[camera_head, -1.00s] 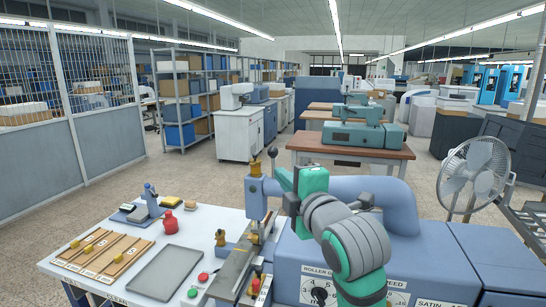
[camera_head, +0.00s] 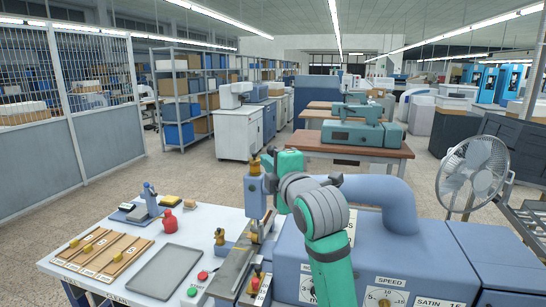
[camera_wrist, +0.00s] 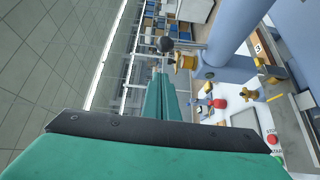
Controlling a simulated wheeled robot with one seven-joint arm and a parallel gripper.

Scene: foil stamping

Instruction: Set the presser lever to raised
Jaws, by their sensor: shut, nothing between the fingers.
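The presser lever shows in the wrist view as a dark ball knob (camera_wrist: 165,44) on a thin rod running to the blue press head, beside a brass-coloured knob (camera_wrist: 185,62). In the head view the lever is hard to make out beside my arm. My gripper (camera_wrist: 158,82) is shut and empty. Its green fingers point toward the lever, with the ball just beyond the tips in the picture; I cannot tell whether they touch. In the head view the green hand (camera_head: 289,162) is beside the upper press head (camera_head: 255,195).
The blue press body (camera_head: 390,235) carries dials and a curved neck. A white table (camera_head: 120,245) at left holds a grey tray (camera_head: 165,270), wooden strips and a red bottle (camera_head: 169,221). Red (camera_head: 203,277) and green buttons are near the press. A fan (camera_head: 474,175) stands at right.

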